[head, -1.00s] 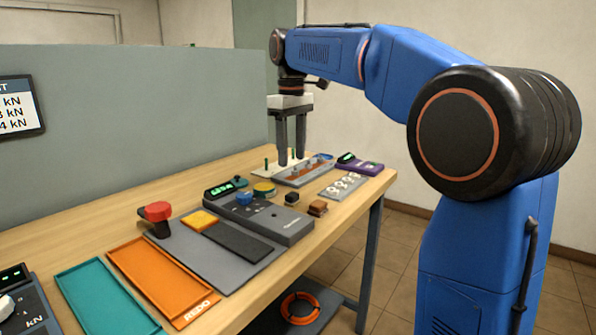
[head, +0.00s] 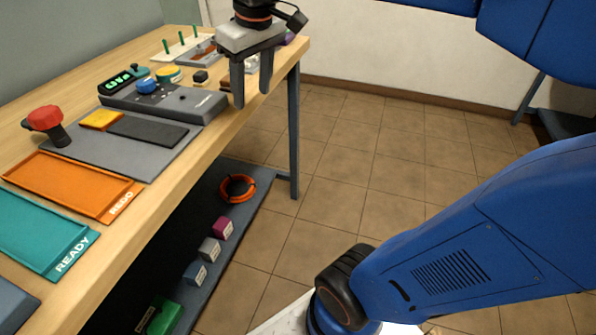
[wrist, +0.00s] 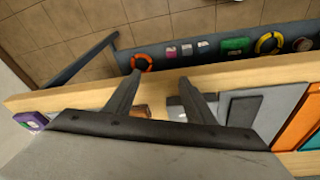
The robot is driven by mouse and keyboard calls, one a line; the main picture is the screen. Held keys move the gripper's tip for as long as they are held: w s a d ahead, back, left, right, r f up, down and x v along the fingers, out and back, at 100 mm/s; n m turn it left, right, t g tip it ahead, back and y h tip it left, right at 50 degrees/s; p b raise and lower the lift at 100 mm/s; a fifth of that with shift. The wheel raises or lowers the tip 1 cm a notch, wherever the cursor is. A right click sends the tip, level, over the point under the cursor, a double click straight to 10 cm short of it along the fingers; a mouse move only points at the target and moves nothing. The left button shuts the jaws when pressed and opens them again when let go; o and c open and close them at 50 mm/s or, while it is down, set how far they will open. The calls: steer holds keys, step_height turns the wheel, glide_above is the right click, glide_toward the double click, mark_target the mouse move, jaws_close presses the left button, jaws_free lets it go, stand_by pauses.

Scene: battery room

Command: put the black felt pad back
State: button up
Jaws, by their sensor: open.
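A flat black rectangle (head: 148,131) lies on the grey plate (head: 85,160), right of a yellow block (head: 101,120); it also shows in the wrist view (wrist: 243,110). A much smaller black block (head: 200,76) sits behind the grey device (head: 190,104). I cannot tell from texture which of these two is the felt pad. My gripper (head: 252,98) is open with nothing between its fingers. It hangs by the table's front edge, right of the device and apart from both black things. In the wrist view the fingers (wrist: 160,78) cross the table's edge.
An orange REDO tray (head: 75,184) and a teal READY tray (head: 35,235) lie at the left. Green pegs (head: 181,38) rise at the back. A lower shelf (head: 215,255) holds several small boxes and an orange coil (head: 238,187).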

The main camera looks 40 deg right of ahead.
steer(key=s+d+f+m+t, duration=0.2)
steer(key=s+f+m, duration=0.1)
steer(key=s+f, duration=1.1)
steer(key=shift+f, duration=0.7)
